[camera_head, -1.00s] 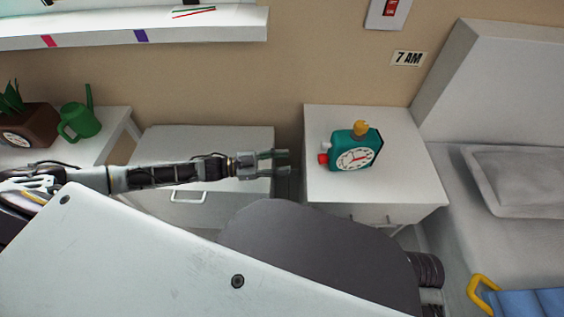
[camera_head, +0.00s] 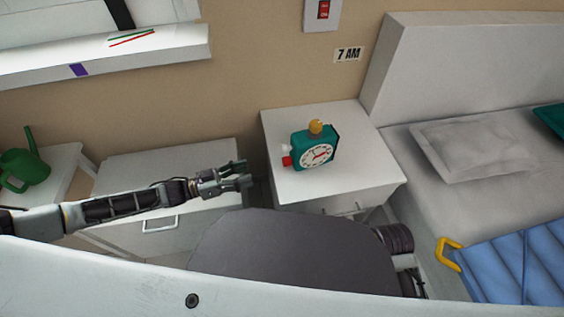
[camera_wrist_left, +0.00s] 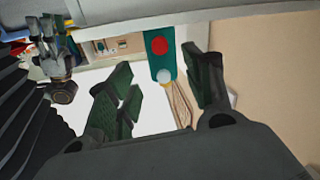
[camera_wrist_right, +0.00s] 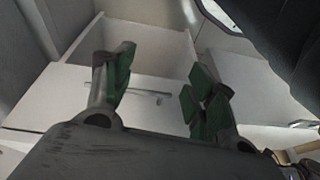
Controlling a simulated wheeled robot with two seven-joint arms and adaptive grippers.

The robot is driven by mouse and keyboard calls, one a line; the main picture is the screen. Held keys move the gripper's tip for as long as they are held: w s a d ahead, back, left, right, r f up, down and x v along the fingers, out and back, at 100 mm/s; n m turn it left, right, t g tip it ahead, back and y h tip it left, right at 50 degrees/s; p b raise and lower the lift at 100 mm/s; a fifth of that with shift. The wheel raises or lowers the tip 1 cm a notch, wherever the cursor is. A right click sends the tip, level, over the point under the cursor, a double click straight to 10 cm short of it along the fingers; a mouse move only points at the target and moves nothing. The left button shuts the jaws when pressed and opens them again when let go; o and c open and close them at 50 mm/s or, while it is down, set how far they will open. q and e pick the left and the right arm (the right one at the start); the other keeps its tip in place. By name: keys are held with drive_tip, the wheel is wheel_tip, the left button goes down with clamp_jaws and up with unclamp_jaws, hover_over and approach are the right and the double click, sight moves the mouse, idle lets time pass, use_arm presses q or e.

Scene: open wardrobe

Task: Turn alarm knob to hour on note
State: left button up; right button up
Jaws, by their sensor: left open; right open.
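The teal alarm clock (camera_head: 328,140) stands on the white nightstand (camera_head: 345,180), its round white dial facing front. It has a yellow piece on top, and a red knob (camera_head: 287,161) and a white knob (camera_head: 285,149) on its left side. The note (camera_head: 348,54) on the wall reads "7 AM". My left gripper (camera_head: 246,173) is open and empty, left of the clock and apart from it. In the left wrist view, the clock's side with the red knob (camera_wrist_left: 160,47) and white knob (camera_wrist_left: 164,76) shows beyond the fingers. My right gripper (camera_wrist_right: 160,85) is open and empty, facing white furniture with a bar handle.
A bed (camera_head: 440,190) with a pillow stands right of the nightstand. A low white cabinet (camera_head: 165,165) is at left, beside a green watering can (camera_head: 24,165). A white shelf (camera_head: 150,50) juts out above. A red switch (camera_head: 323,10) is on the wall.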

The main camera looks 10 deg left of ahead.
use_arm(q)
drive_tip(key=b, duration=0.2)
approach(282, 169)
wheel_tip(282, 169, up, 4)
drive_tip(key=w+d, duration=0.1)
drive_tip(key=d, duration=0.2)
drive_tip(key=x, duration=0.5)
drive_tip(key=shift+w+f+b, duration=0.15)
drive_tip(key=shift+f+b, duration=0.05)
drive_tip(key=shift+b, duration=0.15)
drive_tip(key=shift+x, duration=0.9)
use_arm(e)
drive_tip(key=shift+w+a+f+t+y, duration=0.15)
drive_tip(key=shift+a+f, duration=0.15)
drive_tip(key=shift+f, duration=0.25)
drive_tip(key=shift+w+a+f+t+y, duration=0.1)
drive_tip(key=shift+a+f+t+y, duration=0.15)
drive_tip(key=shift+f, duration=0.25)
drive_tip(key=shift+w+a+f+t+y, duration=0.1)
drive_tip(key=shift+a+f, duration=0.25)
drive_tip(key=shift+f, duration=0.2)
